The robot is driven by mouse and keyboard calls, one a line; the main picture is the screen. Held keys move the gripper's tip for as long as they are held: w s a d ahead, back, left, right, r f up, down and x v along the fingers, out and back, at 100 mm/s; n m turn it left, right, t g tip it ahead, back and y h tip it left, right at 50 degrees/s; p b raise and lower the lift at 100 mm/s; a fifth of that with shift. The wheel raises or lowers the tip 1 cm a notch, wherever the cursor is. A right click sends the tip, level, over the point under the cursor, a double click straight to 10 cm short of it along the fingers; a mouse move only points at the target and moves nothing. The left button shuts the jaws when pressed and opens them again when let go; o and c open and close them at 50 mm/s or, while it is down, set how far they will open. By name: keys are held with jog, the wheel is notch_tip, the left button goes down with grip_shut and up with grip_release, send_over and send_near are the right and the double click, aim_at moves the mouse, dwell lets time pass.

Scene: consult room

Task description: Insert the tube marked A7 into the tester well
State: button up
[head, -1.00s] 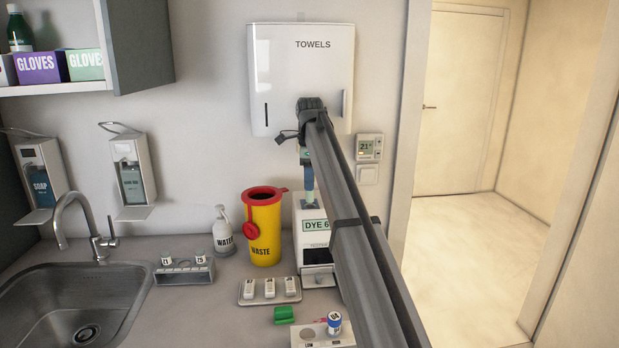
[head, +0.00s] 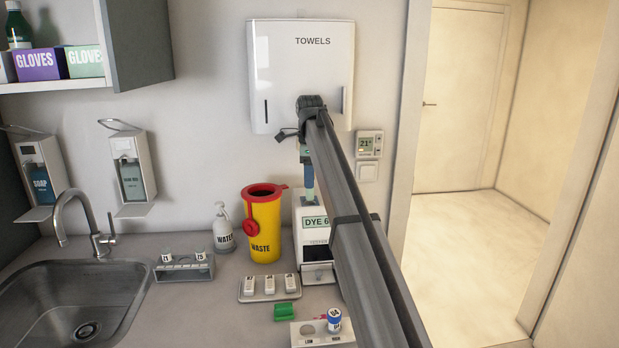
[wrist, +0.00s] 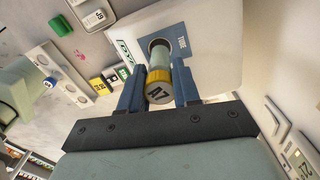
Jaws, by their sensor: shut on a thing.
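The tube marked A7 (wrist: 159,84) has a yellow cap and a pale grey-green body. My gripper (wrist: 158,88) is shut on it, with a blue finger on either side of the cap in the wrist view. The tester (head: 313,222) is a white box reading DYE 6 on its front, below my gripper (head: 307,180) in the head view. Its round tester well (wrist: 158,45) shows in the wrist view, in a blue-grey patch on top. The tube's far end overlaps the well's opening. I cannot tell how deep it is in.
A yellow waste bin (head: 263,228) stands left of the tester. In front are a tray with white cartridges (head: 269,288), a green block (head: 287,311) and a LOW/HIGH holder (head: 309,337) with a blue-topped vial (head: 334,320). A small rack (head: 184,271) stands near the sink (head: 80,310).

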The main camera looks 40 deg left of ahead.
aim_at(310, 191)
jog(key=shift+f, duration=0.45)
jog(key=shift+f, duration=0.7)
jog(key=shift+f, duration=0.65)
jog(key=shift+f, duration=0.65)
jog(key=o, duration=1.1)
jog(key=shift+r, duration=0.1)
notch_tip(310, 191, up, 12)
jog(key=shift+f, duration=0.1)
